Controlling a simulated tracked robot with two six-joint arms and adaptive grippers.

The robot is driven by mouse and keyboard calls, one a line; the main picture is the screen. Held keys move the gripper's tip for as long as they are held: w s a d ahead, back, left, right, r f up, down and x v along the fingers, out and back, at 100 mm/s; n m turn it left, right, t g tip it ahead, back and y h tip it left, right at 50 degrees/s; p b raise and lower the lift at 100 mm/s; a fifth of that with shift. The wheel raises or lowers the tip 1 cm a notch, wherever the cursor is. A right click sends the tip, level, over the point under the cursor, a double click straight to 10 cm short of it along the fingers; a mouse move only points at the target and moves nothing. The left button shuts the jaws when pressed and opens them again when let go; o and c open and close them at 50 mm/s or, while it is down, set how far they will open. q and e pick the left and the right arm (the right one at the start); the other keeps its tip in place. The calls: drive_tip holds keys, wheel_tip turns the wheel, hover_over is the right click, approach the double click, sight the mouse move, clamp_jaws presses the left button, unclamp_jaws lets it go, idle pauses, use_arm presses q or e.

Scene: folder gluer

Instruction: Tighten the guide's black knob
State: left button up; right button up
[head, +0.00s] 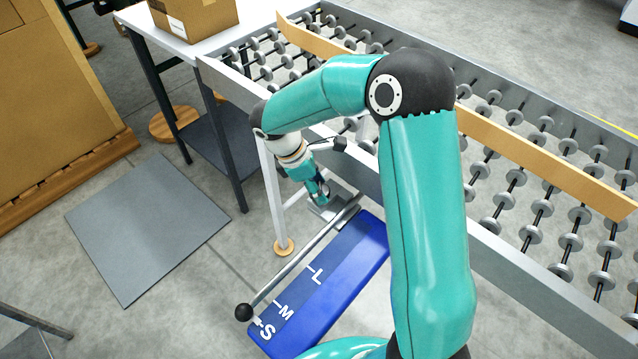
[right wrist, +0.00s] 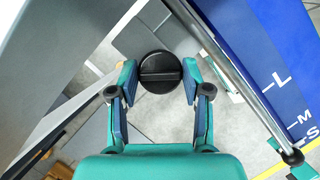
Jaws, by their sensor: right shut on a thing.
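The black knob (right wrist: 160,72) is round with a straight bar across its face. In the right wrist view it sits between the two fingertips of my right gripper (right wrist: 160,80), which is shut on its sides. In the head view the right gripper (head: 323,198) reaches down beside the conveyor's near rail and hides the knob. A grey metal plate (head: 345,194) shows around the fingertips, near the upper end of a metal rod (head: 302,253). My left gripper is not in view.
A blue scale board (head: 335,285) marked L, M and S lies beside the rod, which ends in a black ball (head: 243,312). A table with a cardboard box (head: 195,15) stands upper left.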

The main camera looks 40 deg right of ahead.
drive_tip(key=m, duration=0.2)
drive_tip(key=m+g+y+p, duration=0.1)
drive_tip(key=m, duration=0.1)
drive_tip(key=shift+w+d+r+m, duration=0.1)
drive_tip(key=shift+w+d+m, duration=0.05)
drive_tip(key=shift+m, duration=0.25)
drive_tip(key=m+y, duration=0.1)
drive_tip(key=m, duration=0.1)
drive_tip(key=m+y, duration=0.1)
drive_tip(key=m, duration=0.1)
drive_tip(key=shift+d+m+g+p, duration=0.1)
drive_tip(key=shift+m+g+p, duration=0.2)
drive_tip(key=shift+m, duration=0.1)
drive_tip(key=o, duration=1.1)
drive_tip(key=shift+o, duration=0.2)
drive_tip(key=v, duration=1.1)
drive_tip(key=shift+w+r, duration=0.25)
drive_tip(key=shift+r, duration=0.1)
